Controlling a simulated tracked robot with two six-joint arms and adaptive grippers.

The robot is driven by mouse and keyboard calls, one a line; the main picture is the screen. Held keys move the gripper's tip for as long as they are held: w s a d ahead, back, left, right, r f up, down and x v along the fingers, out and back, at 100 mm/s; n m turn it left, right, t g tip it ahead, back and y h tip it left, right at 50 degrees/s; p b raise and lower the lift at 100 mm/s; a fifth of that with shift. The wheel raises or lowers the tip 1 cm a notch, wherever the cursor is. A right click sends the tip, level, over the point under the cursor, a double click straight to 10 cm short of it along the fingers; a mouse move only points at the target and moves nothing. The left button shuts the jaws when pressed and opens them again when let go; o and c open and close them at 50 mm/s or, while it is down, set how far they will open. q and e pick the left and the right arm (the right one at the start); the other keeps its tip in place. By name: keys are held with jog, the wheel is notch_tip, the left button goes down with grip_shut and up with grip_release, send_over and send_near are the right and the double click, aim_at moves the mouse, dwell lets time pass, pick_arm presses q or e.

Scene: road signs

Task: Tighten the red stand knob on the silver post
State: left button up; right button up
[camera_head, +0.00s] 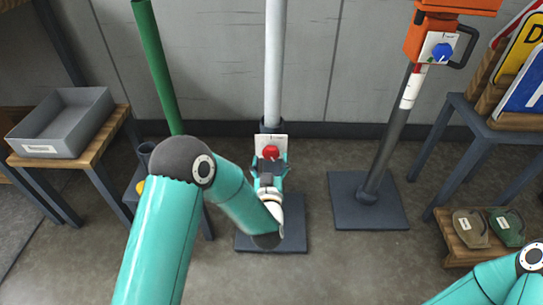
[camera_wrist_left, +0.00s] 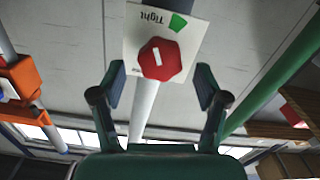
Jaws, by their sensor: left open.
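The red stand knob (camera_head: 271,152) sits on a white plate (camera_head: 262,143) on the silver post (camera_head: 275,60), which rises from a dark square base (camera_head: 290,238). In the left wrist view the knob (camera_wrist_left: 160,59) has a white mark, and its plate (camera_wrist_left: 140,42) shows the word "Tight" and a green patch, upside down. My left gripper (camera_head: 270,166) is in front of the knob; in the wrist view its two fingers (camera_wrist_left: 160,88) are open, one on each side and apart from the knob. My right gripper is out of view; only part of that arm shows at the lower right.
A dark post with an orange box and blue knob (camera_head: 442,52) stands to the right. A green pole (camera_head: 157,70) rises at the left. A grey tray (camera_head: 65,124) sits on a wooden table. Signs (camera_head: 525,85) stand on a right-hand rack, with sandbag-like items (camera_head: 471,228) below.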

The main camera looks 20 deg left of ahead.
aim_at(270, 156)
pick_arm(q)
jog(key=shift+x, duration=1.6)
jog(key=c, duration=1.2)
jog(key=shift+o, duration=0.2)
jog(key=b, duration=0.1)
jog(key=n+b, duration=0.1)
jog(key=b, duration=0.1)
jog(key=shift+f+n, duration=0.2)
jog(key=shift+n, duration=0.1)
jog(key=shift+r+n, duration=0.2)
jog(key=shift+n, duration=0.2)
